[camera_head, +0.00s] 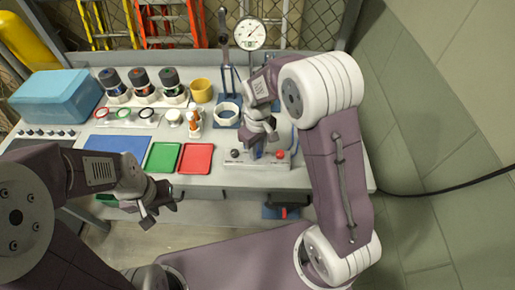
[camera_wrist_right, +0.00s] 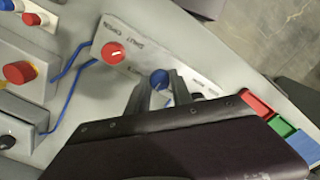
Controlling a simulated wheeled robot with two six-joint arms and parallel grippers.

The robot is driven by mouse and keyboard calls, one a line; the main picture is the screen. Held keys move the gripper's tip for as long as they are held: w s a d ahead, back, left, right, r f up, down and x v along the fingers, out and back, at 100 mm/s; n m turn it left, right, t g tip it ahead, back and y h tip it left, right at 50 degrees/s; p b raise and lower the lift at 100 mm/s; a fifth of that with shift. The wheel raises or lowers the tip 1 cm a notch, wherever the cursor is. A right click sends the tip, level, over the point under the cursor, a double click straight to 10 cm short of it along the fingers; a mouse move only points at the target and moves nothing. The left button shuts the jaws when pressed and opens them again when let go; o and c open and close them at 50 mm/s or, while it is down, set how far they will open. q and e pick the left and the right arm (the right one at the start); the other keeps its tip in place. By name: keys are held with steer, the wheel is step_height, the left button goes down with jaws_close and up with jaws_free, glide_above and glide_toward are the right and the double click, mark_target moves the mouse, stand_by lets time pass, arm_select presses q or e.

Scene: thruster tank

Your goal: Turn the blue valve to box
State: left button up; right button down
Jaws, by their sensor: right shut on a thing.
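The blue valve (camera_wrist_right: 159,79) is a round knob on a light grey panel (camera_wrist_right: 215,86); it shows between the fingers of my right gripper (camera_wrist_right: 160,92), which is shut on it. In the head view, my right gripper (camera_head: 258,143) reaches down to the middle of the panel (camera_head: 240,164) and mostly hides the blue valve. My left gripper (camera_head: 160,205) is open and empty, in front of the table edge.
A black knob (camera_head: 235,153) sits at the panel's left end. A red tray (camera_head: 196,158), a green tray (camera_head: 163,157) and a blue mat (camera_head: 118,144) lie left of it. A dial gauge (camera_head: 251,33) stands behind. A blue box (camera_head: 60,98) sits far left.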

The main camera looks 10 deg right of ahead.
steer(key=shift+w, duration=0.1)
stand_by(0.3)
steer(key=c, duration=1.1)
jaws_free()
step_height(320, 180, up, 9)
steer(key=shift+r+p, duration=0.1)
steer(key=shift+p, duration=0.3)
steer(key=shift+s+d+f+m+t, duration=0.2)
steer(key=shift+s+d+f+m, duration=0.85)
steer(key=shift+s, duration=1.2)
steer(key=shift+s+d+f+m+t, duration=0.2)
steer(key=shift+s+d+f+m, duration=0.9)
steer(key=shift+s, duration=1.15)
steer(key=shift+s+d+f+m+t, duration=0.2)
steer(key=shift+s+d+f+m, duration=0.9)
steer(key=shift+s, duration=1.15)
